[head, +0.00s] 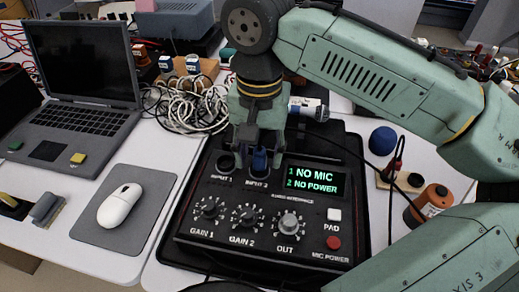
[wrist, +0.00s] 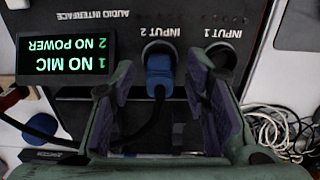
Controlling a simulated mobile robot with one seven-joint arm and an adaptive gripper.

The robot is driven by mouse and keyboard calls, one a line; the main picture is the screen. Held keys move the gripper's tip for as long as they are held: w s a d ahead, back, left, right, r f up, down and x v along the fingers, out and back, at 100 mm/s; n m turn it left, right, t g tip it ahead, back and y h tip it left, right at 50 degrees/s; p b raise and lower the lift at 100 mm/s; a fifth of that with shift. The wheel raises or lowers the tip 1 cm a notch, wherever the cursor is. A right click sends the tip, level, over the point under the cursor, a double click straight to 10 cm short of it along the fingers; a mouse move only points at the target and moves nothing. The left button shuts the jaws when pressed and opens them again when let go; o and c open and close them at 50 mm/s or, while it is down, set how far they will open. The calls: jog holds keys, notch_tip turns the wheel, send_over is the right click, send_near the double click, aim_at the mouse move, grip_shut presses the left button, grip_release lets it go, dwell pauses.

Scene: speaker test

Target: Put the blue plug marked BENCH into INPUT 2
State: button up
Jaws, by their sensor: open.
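The blue plug (head: 259,161) sits in the INPUT 2 socket (wrist: 160,47) of the black audio interface (head: 190,228). In the wrist view the blue plug (wrist: 159,72) has its nose in the socket and a dark cable trailing from its back. I cannot read any BENCH mark on it. My gripper (head: 258,148) is open, with one finger on each side of the plug; in the wrist view gaps show between plug and fingers. The INPUT 1 socket (head: 225,163) is empty. The display (head: 317,179) reads "1 NO MIC" and "2 NO POWER".
Knobs, a white PAD button (head: 334,214) and a red MIC POWER button (head: 333,242) are on the front. A laptop (head: 80,75), a mouse (head: 120,205) and tangled cables (head: 195,105) lie left. A blue dome (head: 382,140) and an orange item (head: 430,201) stand right.

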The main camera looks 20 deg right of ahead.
aim_at(260, 149)
notch_tip(260, 149, up, 12)
dwell(0.6)
